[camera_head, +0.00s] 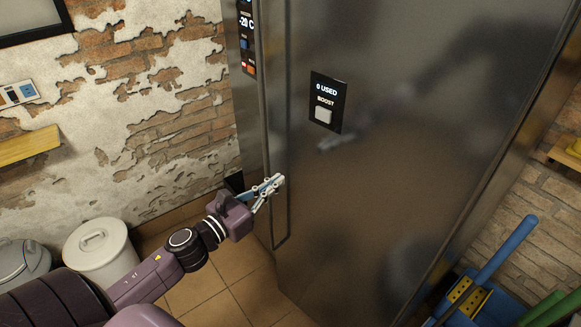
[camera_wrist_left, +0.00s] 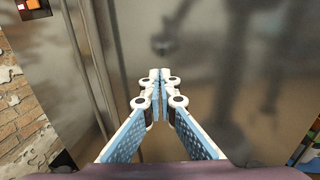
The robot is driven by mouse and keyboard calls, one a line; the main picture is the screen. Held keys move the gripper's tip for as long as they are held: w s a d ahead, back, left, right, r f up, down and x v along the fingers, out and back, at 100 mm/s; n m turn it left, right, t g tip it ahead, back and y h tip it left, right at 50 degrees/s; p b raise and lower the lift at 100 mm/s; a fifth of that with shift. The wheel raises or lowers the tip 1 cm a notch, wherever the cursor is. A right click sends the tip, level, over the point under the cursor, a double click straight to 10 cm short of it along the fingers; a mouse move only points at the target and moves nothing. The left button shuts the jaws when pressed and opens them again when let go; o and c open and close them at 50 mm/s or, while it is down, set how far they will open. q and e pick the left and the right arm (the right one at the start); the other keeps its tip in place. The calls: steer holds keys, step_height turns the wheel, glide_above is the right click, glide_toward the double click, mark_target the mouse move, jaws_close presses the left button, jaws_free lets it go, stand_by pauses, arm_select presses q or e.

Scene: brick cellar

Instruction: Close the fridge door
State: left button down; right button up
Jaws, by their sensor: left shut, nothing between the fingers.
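The steel fridge door (camera_head: 400,170) fills the middle and right of the head view and the background of the left wrist view (camera_wrist_left: 230,60). It carries a black panel with a display and a button. A long vertical handle (camera_head: 267,120) runs along its left side, and it shows left of the fingers in the left wrist view (camera_wrist_left: 96,60). My left gripper (camera_head: 281,180) is shut and empty, its fingertips at the door surface by the handle; whether they touch is unclear. I cannot tell whether the door is fully closed. My right gripper is not in view.
A control strip (camera_head: 246,40) reading -20 C is left of the handle. A white bin (camera_head: 100,255) and a grey bin (camera_head: 22,262) stand by the brick wall at left. Blue and green tools (camera_head: 505,250) stand at lower right. Tiled floor (camera_head: 215,290) is open below my arm.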

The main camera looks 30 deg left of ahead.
mark_target(301, 163)
arm_select(q)
steer(key=w, duration=0.2)
steer(key=w+d+p, duration=0.1)
steer(key=w, duration=0.1)
steer(key=shift+w+r+p, duration=0.1)
steer(key=shift+w+p, duration=0.2)
steer(key=shift+w, duration=0.05)
steer(key=shift+w+d, duration=0.1)
steer(key=shift+w, duration=0.55)
